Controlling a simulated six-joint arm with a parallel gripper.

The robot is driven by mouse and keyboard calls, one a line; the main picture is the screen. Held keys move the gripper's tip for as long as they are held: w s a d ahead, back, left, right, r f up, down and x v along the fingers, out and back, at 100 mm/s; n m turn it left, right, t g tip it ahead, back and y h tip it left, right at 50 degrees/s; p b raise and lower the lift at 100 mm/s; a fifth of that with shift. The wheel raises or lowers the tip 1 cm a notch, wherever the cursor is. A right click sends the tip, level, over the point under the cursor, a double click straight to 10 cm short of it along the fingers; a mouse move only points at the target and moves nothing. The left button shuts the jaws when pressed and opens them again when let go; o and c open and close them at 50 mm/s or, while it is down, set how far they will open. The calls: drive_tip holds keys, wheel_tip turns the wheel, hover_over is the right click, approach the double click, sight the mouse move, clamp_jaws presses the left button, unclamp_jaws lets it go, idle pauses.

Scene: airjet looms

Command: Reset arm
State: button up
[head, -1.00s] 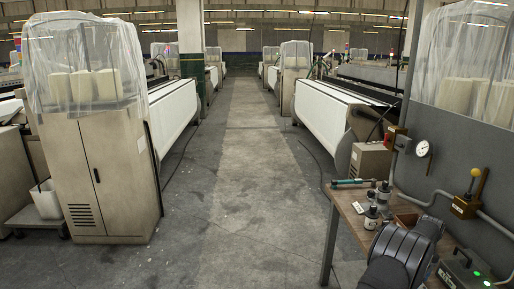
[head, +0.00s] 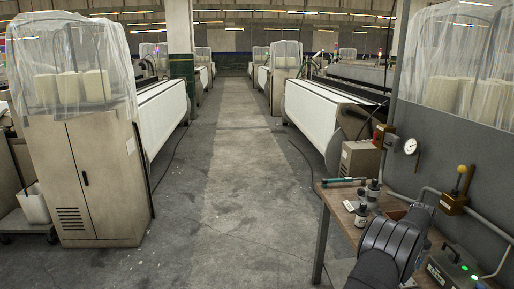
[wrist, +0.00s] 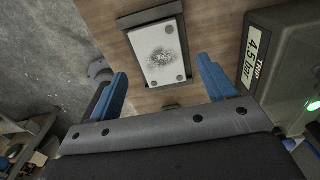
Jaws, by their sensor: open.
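My gripper (wrist: 163,75) is open, its two blue fingers spread wide apart in the wrist view, with nothing between them that it holds. Beyond the fingertips a white plate with a dark speckled patch (wrist: 160,55) lies in a dark frame on the wooden table (wrist: 120,75). My dark arm reaches over the right-hand table (head: 335,199) in the head view, where my fingers cannot be made out.
A box with a display reading 4.5 bar (wrist: 258,55) stands close right of my gripper. The aisle (head: 235,190) is clear.

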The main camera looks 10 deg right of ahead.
wheel_tip(320, 180, down, 4)
drive_tip(key=shift+r, duration=0.1)
wheel_tip(320, 180, up, 5)
drive_tip(key=shift+f, duration=0.15)
drive_tip(key=s+d+r, duration=0.2)
drive_tip(key=s+r, duration=0.5)
drive_tip(key=s, duration=0.5)
drive_tip(key=s+d+n, duration=0.1)
drive_tip(key=s+n, duration=0.7)
drive_tip(key=s, duration=1.3)
drive_tip(key=s+d+f+n, duration=0.1)
drive_tip(key=s+n, duration=0.7)
drive_tip(key=s, duration=1.3)
drive_tip(key=shift+s+d, duration=0.4)
drive_tip(key=shift+d, duration=0.1)
